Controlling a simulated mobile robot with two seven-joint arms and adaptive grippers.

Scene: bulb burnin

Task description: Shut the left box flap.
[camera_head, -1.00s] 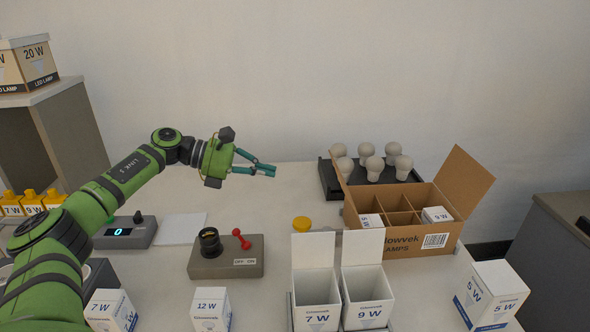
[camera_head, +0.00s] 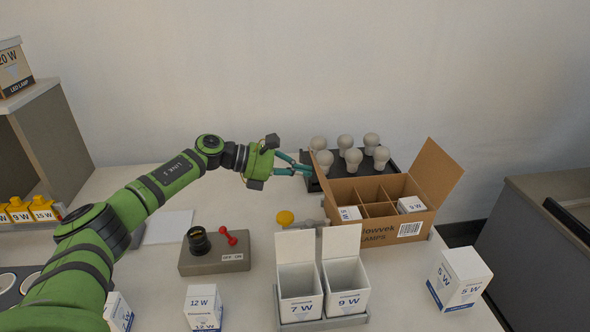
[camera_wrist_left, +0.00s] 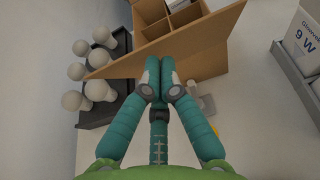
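The brown cardboard box (camera_head: 378,233) stands open at the right of the table. Its left flap (camera_head: 322,178) stands up and leans outward, seen nearly edge-on; in the left wrist view the flap (camera_wrist_left: 118,67) spans the picture just beyond the fingertips. Its right flap (camera_head: 436,172) also stands up. My left gripper (camera_head: 309,170) is outside the box at the left flap. In the left wrist view its fingers (camera_wrist_left: 153,66) are together with nothing between them, overlapping the flap's near face; I cannot tell if they touch it. My right gripper is not in view.
A dark tray (camera_head: 312,184) with several bulbs (camera_head: 346,143) stands behind the box. In front are open 7 W (camera_head: 299,285) and 9 W (camera_head: 346,280) cartons. A grey tester (camera_head: 214,256) and a yellow round thing (camera_head: 285,218) stand left of the box.

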